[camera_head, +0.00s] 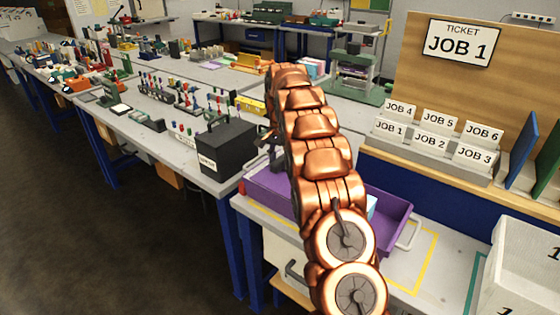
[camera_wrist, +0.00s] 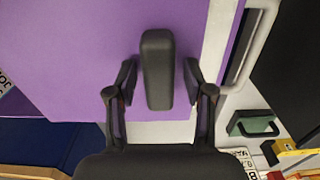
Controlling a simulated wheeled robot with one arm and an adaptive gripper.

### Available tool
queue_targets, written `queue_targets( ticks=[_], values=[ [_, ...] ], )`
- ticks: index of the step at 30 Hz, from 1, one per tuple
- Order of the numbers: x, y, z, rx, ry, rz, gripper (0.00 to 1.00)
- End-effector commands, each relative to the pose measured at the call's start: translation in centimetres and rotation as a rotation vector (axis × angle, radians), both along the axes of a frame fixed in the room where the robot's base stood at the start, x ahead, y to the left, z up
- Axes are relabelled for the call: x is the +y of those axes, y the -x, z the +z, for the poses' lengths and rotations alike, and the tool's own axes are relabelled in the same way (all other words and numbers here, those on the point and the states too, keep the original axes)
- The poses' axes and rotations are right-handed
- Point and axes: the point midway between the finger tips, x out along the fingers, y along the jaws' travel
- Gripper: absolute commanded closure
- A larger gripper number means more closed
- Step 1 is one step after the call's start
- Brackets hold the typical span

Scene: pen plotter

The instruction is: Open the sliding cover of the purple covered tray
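The purple covered tray (camera_head: 397,222) stands on the near bench in the head view, its middle hidden behind my arm. Its right part shows an open interior with a light-blue thing in it. The lighter purple sliding cover (camera_head: 266,188) shows at the left; in the wrist view the cover (camera_wrist: 75,55) fills the upper left. A black bar handle (camera_wrist: 158,70) stands on the cover. My gripper (camera_wrist: 160,80) is open, with one finger on each side of the handle and a gap on both sides. In the head view my gripper (camera_head: 268,140) is mostly hidden by my arm.
A black box (camera_head: 222,150) stands just left of the tray. A board with job tickets (camera_head: 430,140) stands behind it, and a white perforated bin (camera_head: 520,265) is at the right. Yellow tape (camera_head: 428,265) marks clear bench right of the tray.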

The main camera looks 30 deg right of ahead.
Motion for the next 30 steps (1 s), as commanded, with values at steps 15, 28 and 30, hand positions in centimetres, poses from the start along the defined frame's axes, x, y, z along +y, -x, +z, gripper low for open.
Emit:
queue_targets(
  ticks=[15, 28, 30],
  values=[
    [0.0, 0.0, 1.3, 0.001, 0.000, 0.000, 0.44],
    [0.0, -0.1, 6.1, 0.000, 0.000, 0.001, 0.44],
    [0.0, -0.1, 6.5, 0.000, 0.000, 0.001, 0.44]
  ],
)
